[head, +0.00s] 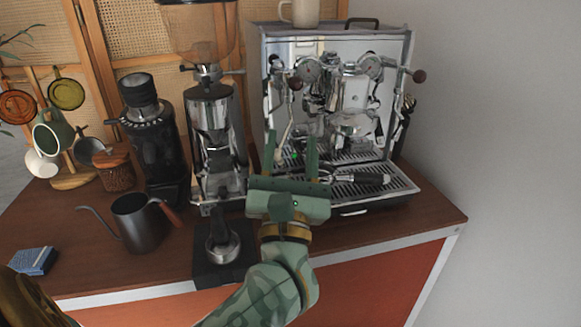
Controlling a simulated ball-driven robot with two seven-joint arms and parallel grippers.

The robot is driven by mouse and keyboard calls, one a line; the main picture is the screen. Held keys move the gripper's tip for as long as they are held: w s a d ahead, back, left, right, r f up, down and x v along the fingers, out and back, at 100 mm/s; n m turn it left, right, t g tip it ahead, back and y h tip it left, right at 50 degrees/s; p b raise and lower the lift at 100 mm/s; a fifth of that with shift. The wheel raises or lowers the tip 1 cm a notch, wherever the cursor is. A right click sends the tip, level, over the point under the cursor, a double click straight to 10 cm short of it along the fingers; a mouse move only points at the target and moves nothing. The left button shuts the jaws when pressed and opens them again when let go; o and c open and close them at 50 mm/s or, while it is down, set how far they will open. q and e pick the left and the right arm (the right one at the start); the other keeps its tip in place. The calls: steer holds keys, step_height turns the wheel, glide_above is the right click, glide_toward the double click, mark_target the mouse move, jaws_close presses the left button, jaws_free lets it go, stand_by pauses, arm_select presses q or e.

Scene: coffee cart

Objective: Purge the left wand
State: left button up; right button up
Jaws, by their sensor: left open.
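The chrome espresso machine (330,45) stands at the right of the cart. Its left wand (287,122) is a thin silver tube hanging below the left knob (295,84). My left gripper (290,138) is open in front of the machine, its two green fingers pointing up and toward it. The wand shows between the fingers, nearer the left one; I cannot tell the depth gap or any contact. The gripper's body hides the front left part of the drip tray (398,186). My right gripper is out of view.
A portafilter with a black handle (371,179) lies on the drip tray. Left of the gripper stand a silver grinder (214,130), a black grinder (150,135) and a dark kettle (140,225).

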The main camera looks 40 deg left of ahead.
arm_select(q)
steer(key=v, duration=0.3)
stand_by(0.5)
